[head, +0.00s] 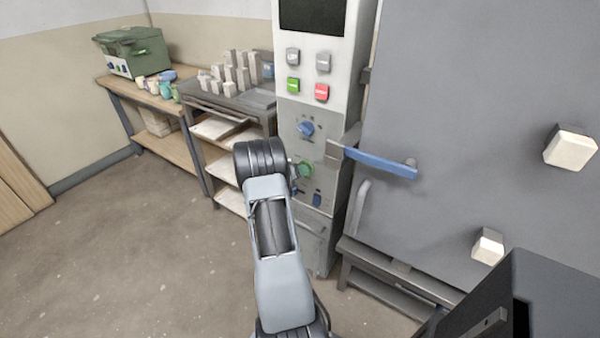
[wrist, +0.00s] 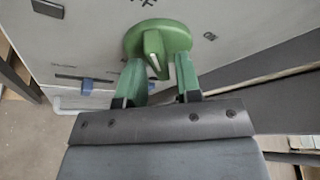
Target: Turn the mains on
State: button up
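The green rotary knob (wrist: 155,46) is on the grey control panel (wrist: 85,30) in the wrist view. Its raised grip bar points up toward lettering cut off at the frame edge, of which "FF" shows. My gripper (wrist: 160,76) is open, one green-looking finger on each side of the bar. Gaps show between bar and fingers, so I see no clamping. Whether a fingertip touches the knob's disc I cannot tell. In the head view the green knob (head: 304,169) shows just right of my arm, which hides my fingers.
A blue knob (head: 305,129) sits above, with green (head: 293,85) and red (head: 321,92) buttons higher up. Small blue switches (head: 317,199) are below. The grey kiln door (head: 470,120) with its blue handle (head: 380,163) stands right. A shelf cart (head: 225,115) is left; the floor there is clear.

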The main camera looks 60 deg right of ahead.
grip_shut()
jog(key=m+t+b, duration=0.2)
jog(key=m+b, duration=0.2)
jog(key=b, duration=0.6)
jog(key=m+t+b, duration=0.3)
jog(key=m+b, duration=0.1)
jog(key=b, duration=0.6)
jog(key=m+t+b, duration=0.3)
jog(key=m+b, duration=0.1)
jog(key=b, duration=0.6)
jog(key=shift+s+f, duration=0.1)
jog(key=shift+s, duration=0.3)
jog(key=shift+t, duration=0.3)
jog(key=shift+o, duration=1)
grip_release()
